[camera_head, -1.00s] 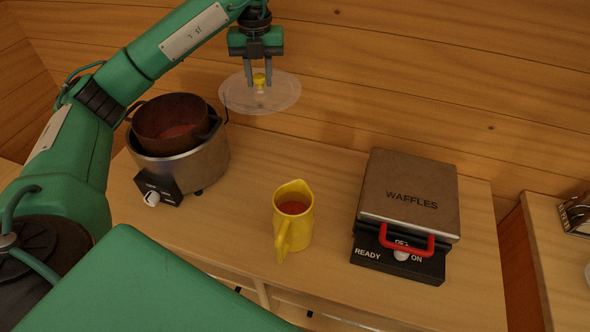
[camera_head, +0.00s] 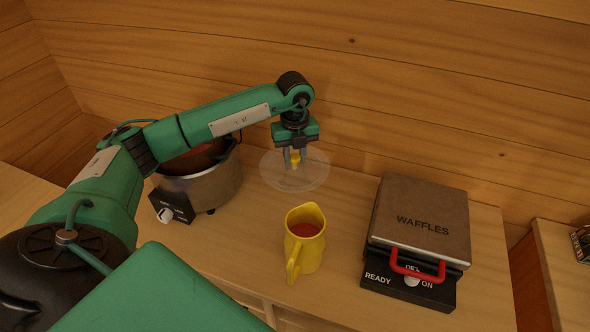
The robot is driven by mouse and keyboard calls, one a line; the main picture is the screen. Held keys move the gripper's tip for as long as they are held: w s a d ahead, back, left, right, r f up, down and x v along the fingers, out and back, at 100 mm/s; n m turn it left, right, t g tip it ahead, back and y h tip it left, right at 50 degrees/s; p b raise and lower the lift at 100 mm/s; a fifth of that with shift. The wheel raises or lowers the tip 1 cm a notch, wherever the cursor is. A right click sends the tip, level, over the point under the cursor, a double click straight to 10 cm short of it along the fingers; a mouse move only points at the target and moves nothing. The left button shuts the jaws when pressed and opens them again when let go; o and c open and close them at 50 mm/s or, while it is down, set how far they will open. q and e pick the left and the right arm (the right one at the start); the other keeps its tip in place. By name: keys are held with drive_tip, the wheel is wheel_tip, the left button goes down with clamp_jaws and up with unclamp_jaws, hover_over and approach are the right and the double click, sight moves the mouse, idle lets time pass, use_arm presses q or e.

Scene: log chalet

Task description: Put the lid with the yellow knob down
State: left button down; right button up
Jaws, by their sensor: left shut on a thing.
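The clear round lid (camera_head: 312,178) has a yellow knob (camera_head: 294,160) on top. My left gripper (camera_head: 294,162) is shut on the yellow knob and holds the lid level, to the right of the cooker and behind the yellow jug. The lid is low, close over the counter; I cannot tell whether its rim touches the wood. My right gripper is not in view.
A steel cooker (camera_head: 212,190) with a brown pot (camera_head: 190,161) in it stands at left, partly behind my left arm. A yellow jug (camera_head: 304,252) with red-brown contents stands in front of the lid. A waffle maker (camera_head: 420,215) stands at right. The counter (camera_head: 345,205) is bare between jug and waffle maker.

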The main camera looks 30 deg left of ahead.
sight(295, 166)
use_arm(q)
wheel_tip(295, 166, down, 7)
drive_tip(key=shift+r+p, duration=0.2)
drive_tip(key=shift+p, duration=0.45)
drive_tip(key=shift+f, duration=0.1)
drive_tip(key=shift+f, duration=0.15)
drive_tip(key=c, duration=1.1)
unclamp_jaws()
